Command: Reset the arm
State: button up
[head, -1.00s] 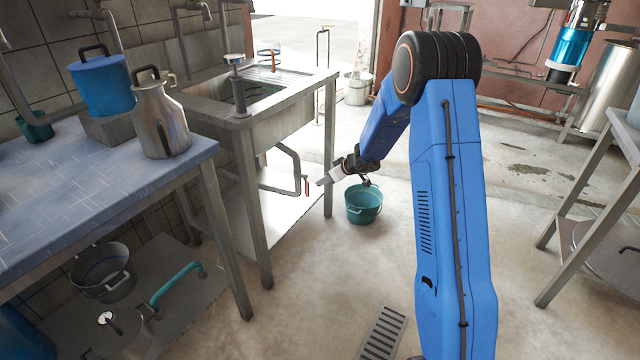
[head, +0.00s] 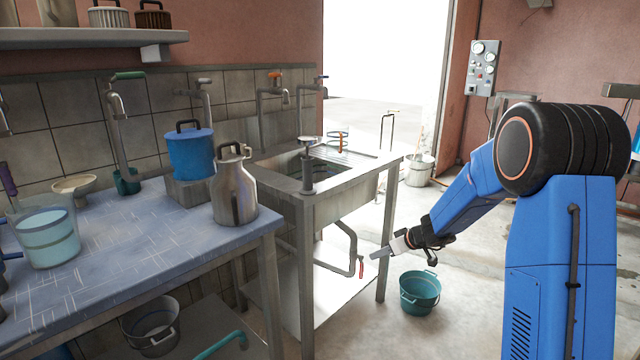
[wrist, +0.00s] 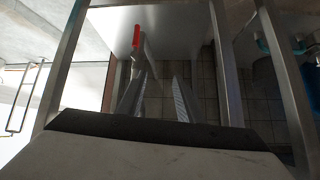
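My blue arm stands at the right of the head view and bends at a black joint. My gripper (head: 376,254) points left, beside the front leg of the sink stand and close to the red-handled drain valve (head: 361,268). In the wrist view my gripper (wrist: 158,82) shows two grey fingers with a gap between them and nothing held. The red valve handle (wrist: 136,37) shows just beyond the left finger there. I cannot tell whether they touch.
The metal sink (head: 340,180) joins a blue-topped table (head: 110,250) holding a steel can (head: 233,190) and blue pot (head: 190,155). A teal bucket (head: 420,294) stands on the floor below my gripper. Open floor lies behind it, toward the doorway.

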jog(key=s+a+r+m+g, duration=0.1)
jog(key=s+r, duration=0.4)
jog(key=s, duration=0.3)
jog(key=s+a+r, duration=0.2)
jog(key=s+r, duration=0.3)
jog(key=s, duration=0.4)
jog(key=s+a+r+m+g, duration=0.1)
jog(key=s+r, duration=0.4)
jog(key=s, duration=0.3)
jog(key=s+d+m+h, duration=0.2)
jog(key=s+d+h, duration=0.1)
jog(key=s, duration=1)
jog(key=s+d+m+h, duration=0.2)
jog(key=s+d, duration=0.3)
jog(key=s, duration=0.8)
jog(key=shift+d+f+m+h, duration=0.15)
jog(key=shift+d+m+h, duration=0.1)
jog(key=shift+m+h, duration=0.15)
